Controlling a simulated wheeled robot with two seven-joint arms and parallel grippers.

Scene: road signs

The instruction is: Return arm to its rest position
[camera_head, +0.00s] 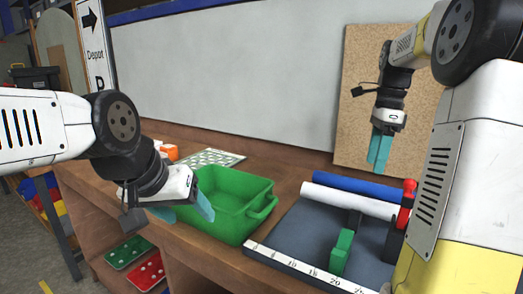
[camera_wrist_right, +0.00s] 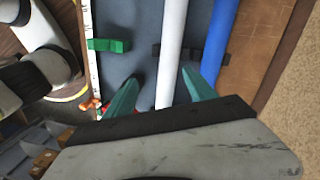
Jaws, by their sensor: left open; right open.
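My left gripper (camera_head: 184,212) is at the left of the head view, with its teal fingers spread and nothing between them. It is in front of the green bin (camera_head: 232,204), overlapping its left side in the picture; I cannot tell whether they touch. My right gripper (camera_head: 379,150) hangs fingers down at the upper right, in front of the cork board (camera_head: 357,112). In the right wrist view its two fingers (camera_wrist_right: 160,78) are apart and empty, with the grey cutting board (camera_wrist_right: 140,62) and the white roll (camera_wrist_right: 171,50) beyond them.
The cutting board (camera_head: 288,228) on the wooden bench carries a white roll (camera_head: 348,200), a blue roll (camera_head: 358,186) and a green block (camera_head: 341,252). A patterned green sheet (camera_head: 212,158) lies behind the bin. A "Depot" sign (camera_head: 95,48) stands at the left.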

